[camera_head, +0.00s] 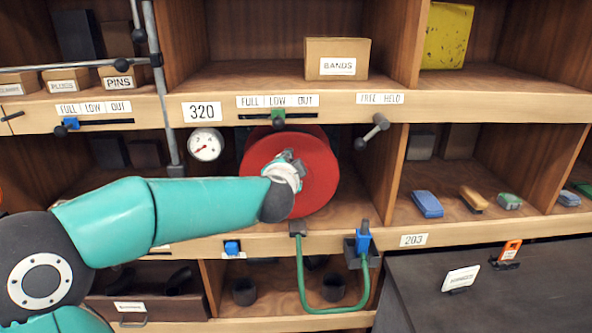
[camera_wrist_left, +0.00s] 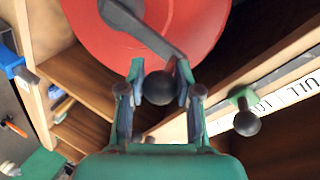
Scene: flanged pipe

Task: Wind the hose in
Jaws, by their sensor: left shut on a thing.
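The red hose reel (camera_head: 318,178) sits in a shelf bay, and its red face also fills the top of the left wrist view (camera_wrist_left: 195,25). A grey crank arm (camera_wrist_left: 140,30) crosses the face and carries a dark round knob (camera_wrist_left: 160,88). My left gripper (camera_wrist_left: 160,95) is shut on the knob, one finger on each side. In the head view my left gripper (camera_head: 292,160) is in front of the reel and hides its centre and the knob. The green hose (camera_head: 332,310) hangs in a loop from a grey guide (camera_head: 297,228) to a blue-topped end piece (camera_head: 362,242). My right gripper is not in view.
A round gauge (camera_head: 205,145) is left of the reel and a grey lever (camera_head: 371,132) is right of it. A shelf divider (camera_head: 392,170) stands right of the bay. A BANDS box (camera_head: 337,59) sits above, brushes (camera_head: 427,204) to the right.

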